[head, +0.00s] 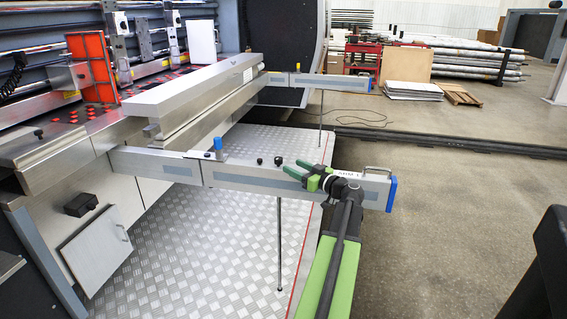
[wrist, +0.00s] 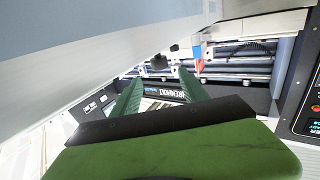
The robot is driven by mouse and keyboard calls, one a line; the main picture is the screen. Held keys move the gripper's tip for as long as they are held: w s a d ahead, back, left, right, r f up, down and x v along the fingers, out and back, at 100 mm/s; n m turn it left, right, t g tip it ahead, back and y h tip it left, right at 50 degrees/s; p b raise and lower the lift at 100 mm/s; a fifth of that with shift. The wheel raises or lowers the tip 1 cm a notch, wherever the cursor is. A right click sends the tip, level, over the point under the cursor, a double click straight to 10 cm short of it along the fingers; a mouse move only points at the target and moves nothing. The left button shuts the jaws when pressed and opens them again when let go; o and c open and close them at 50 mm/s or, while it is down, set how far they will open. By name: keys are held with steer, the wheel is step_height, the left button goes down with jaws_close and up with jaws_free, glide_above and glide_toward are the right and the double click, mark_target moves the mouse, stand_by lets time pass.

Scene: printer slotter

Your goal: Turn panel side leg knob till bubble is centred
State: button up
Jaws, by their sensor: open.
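The near side arm (head: 240,178) is a grey bar with a blue end cap. A black knob (head: 278,160) stands on its top, above a thin dark leg (head: 280,240) that reaches down to the tread-plate floor. My gripper (head: 292,167) has green fingers, spread and empty, just right of this knob. In the wrist view, the gripper (wrist: 160,73) is open, and a dark knob (wrist: 158,62) shows beyond and between the fingertips, apart from them. A second thin leg (head: 321,108) stands under the far arm. I cannot make out a bubble level.
A blue-topped knob (head: 218,145) and a small black knob (head: 259,161) also stand on the near bar. A long metal beam (head: 195,88) joins the machine side. A control panel (wrist: 312,110) shows at right in the wrist view. The tread-plate floor (head: 190,250) below is mostly clear.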

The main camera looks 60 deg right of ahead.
steer(key=v, duration=0.8)
steer(key=shift+s, duration=0.3)
